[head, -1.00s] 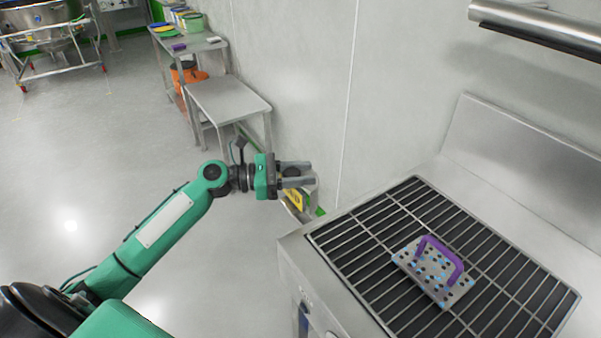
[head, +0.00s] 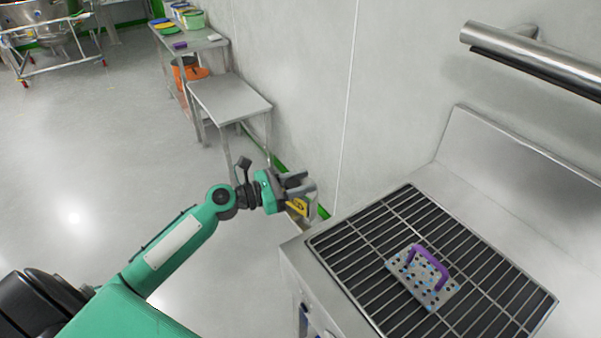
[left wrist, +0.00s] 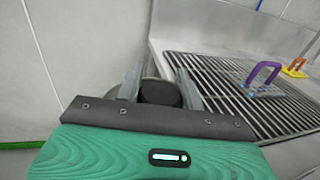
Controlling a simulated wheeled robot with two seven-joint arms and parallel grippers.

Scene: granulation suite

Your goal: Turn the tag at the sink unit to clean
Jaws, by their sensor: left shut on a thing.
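The sink unit (head: 292,262) is a steel stand with a dark slatted grate on top, at the lower right of the head view. A yellow tag (head: 298,207) with dark marking shows by its far left corner, partly hidden by my left gripper (head: 304,184). In the left wrist view the fingers of my left gripper (left wrist: 161,85) are shut on a dark round knob-like part (left wrist: 160,93). I cannot tell how this part joins the tag, and the tag's wording is too small to read. My right gripper is not in view.
A perforated plate with a purple handle (head: 428,265) lies on the grate. An orange handle (left wrist: 294,67) shows farther along it. A steel pipe (head: 535,58) is on the wall. A low steel table (head: 230,97) stands beyond.

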